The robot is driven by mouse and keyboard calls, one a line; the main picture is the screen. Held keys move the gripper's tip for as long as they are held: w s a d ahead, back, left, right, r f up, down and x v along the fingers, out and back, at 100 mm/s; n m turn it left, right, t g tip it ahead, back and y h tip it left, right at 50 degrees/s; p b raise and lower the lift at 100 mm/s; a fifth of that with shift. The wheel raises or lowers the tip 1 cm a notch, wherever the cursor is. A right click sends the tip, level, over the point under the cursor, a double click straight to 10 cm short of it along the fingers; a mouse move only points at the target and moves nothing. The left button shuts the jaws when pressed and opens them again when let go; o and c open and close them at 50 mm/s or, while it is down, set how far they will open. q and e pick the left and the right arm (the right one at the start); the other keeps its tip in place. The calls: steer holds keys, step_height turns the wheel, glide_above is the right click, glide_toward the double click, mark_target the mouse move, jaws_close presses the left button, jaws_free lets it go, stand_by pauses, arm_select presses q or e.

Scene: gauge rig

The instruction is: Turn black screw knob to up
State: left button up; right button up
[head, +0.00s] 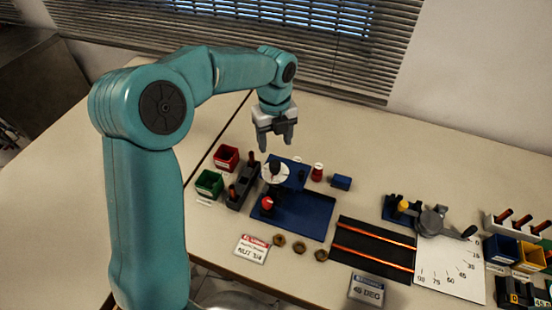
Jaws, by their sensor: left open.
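My left gripper (277,146) hangs above the back of the blue rig, its two fingers pointing down and apart, with nothing between them. Just below it in the picture, a black knob (274,169) sits on a white round dial on the blue rig (312,214). The knob's pointing direction is too small to tell. A red knob (267,203) stands in front of the dial on the same rig. The gripper is apart from the knob. My right gripper is not in view.
Red (227,157) and green (209,184) bins and a dark tool rack (241,188) stand left of the rig. Brass nuts (299,247) and a label card (252,249) lie in front. A black mat (372,247) and a grey bending device (432,221) are right.

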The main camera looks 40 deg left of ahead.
mark_target(275, 164)
arm_select(q)
step_height(275, 164, down, 8)
steer(key=shift+f+p, duration=0.1)
steer(key=shift+p, duration=0.3)
steer(key=shift+d+f, duration=0.1)
steer(key=shift+f, duration=0.35)
steer(key=shift+c, duration=0.2)
steer(key=c, duration=1)
